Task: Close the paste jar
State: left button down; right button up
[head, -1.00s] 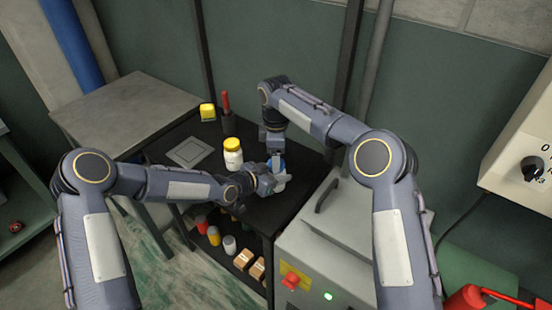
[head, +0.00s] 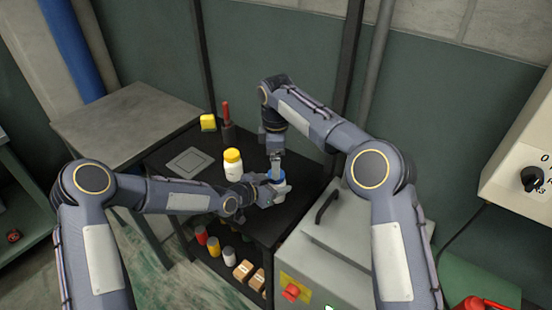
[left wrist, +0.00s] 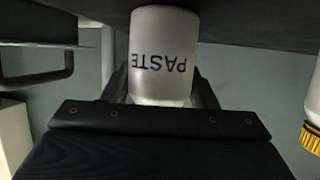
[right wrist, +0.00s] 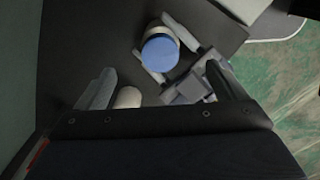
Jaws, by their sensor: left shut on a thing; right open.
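The white paste jar (left wrist: 162,60) stands upright on the black table, its label upside down in the left wrist view. Its blue top (right wrist: 161,53) also shows in the head view (head: 277,175). I cannot tell how firmly any lid is seated. My left gripper (head: 276,189) is shut on the jar from the side, one finger on each side of it. My right gripper (head: 276,163) points down over the jar, open, with its fingers apart in the right wrist view (right wrist: 162,70).
A white jar with a yellow lid (head: 233,165) stands close left of the paste jar. A flat grey plate (head: 188,162) lies left. A grey machine (head: 340,245) stands right.

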notch_tip(320, 180, up, 7)
dwell(0.3)
pick_arm(q)
jog(key=shift+c, duration=2.4)
grip_release()
pick_arm(e)
jog(key=shift+f, duration=0.1)
pick_arm(q)
jog(key=shift+b+v, duration=0.65)
jog(key=shift+v, duration=3.3)
pick_arm(e)
jog(key=shift+f, duration=0.6)
